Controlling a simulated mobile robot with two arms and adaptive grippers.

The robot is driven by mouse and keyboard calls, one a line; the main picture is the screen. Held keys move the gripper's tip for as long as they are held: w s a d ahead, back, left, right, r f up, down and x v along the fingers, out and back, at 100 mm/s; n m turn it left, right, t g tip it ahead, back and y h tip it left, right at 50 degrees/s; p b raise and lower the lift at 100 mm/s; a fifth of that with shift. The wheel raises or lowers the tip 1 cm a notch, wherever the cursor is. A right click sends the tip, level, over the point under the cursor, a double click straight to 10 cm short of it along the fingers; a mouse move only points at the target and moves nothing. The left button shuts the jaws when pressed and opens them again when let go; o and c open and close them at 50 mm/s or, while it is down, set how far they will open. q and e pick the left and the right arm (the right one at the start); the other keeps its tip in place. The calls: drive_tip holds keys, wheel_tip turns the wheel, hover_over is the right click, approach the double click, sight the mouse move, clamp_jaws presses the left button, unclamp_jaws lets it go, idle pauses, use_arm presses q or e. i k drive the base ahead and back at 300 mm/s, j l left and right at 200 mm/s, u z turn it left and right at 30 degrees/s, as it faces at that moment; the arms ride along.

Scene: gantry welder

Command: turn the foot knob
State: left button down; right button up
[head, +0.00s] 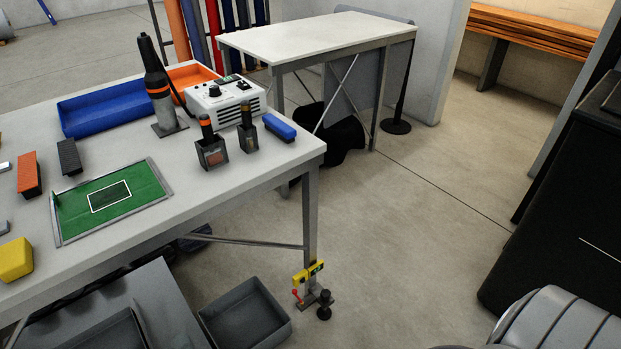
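A small black knob (324,305) stands upright on a short post at the floor, beside the foot of the near right leg (311,220) of the white worktable. The knob's markings are too small to read. Neither of my grippers shows in the head view.
A grey open bin (245,315) stands on the floor just left of the knob. The worktable (215,190) overhangs to the left, with trays, tools and a control box (226,102) on it. The floor (415,240) right of the knob is clear up to a black cabinet (565,215).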

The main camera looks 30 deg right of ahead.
sight(325, 294)
drive_tip(key=z, duration=1.05)
